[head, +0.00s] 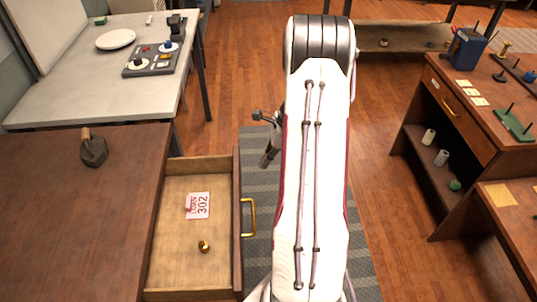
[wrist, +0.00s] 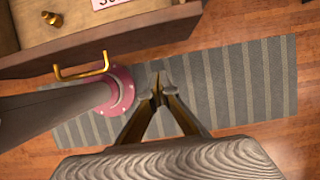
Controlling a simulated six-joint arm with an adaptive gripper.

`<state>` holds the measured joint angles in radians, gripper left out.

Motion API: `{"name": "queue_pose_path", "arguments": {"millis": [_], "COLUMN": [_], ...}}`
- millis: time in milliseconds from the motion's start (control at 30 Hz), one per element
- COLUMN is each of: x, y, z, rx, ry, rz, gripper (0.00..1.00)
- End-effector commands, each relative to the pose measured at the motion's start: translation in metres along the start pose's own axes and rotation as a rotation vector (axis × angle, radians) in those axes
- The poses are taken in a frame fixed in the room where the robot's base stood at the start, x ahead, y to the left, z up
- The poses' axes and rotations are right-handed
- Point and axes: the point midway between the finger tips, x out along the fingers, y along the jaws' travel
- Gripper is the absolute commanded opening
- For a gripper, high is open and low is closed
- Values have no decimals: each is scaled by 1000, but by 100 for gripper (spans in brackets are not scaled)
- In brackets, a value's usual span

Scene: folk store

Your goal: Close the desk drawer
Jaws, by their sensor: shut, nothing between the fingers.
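The desk drawer (head: 237,190) stands pulled out to the right from the brown desk (head: 90,220) in the head view. A brass handle (head: 249,218) is on its front. In the wrist view the drawer front (wrist: 140,38) crosses the upper left, with the handle (wrist: 82,73) below it. My gripper (wrist: 158,91) is shut and empty, apart from the handle and to its right in the wrist view. In the head view my gripper (head: 265,163) is partly hidden behind my arm, beyond the handle over the grey mat.
The drawer holds a red-and-white card (head: 198,206) and a small brass piece (head: 204,246). A dark iron-like object (head: 94,150) stands on the desk. A striped mat (head: 257,180) lies on the wooden floor. Another desk (head: 470,125) stands at right.

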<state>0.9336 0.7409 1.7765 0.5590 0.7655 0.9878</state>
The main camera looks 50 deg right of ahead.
Motion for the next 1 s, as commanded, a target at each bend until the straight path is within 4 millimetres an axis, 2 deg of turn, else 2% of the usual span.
{"name": "queue_pose_path", "arguments": {"millis": [367, 500, 633, 1000], "x": [52, 56, 60, 63], "y": [1, 0, 0, 0], "z": [0, 19, 29, 37], "rx": [-1, -2, -2, 0], "ry": [0, 0, 1, 1], "rz": [3, 0, 0, -1], "gripper": [0, 0, 0, 0]}}
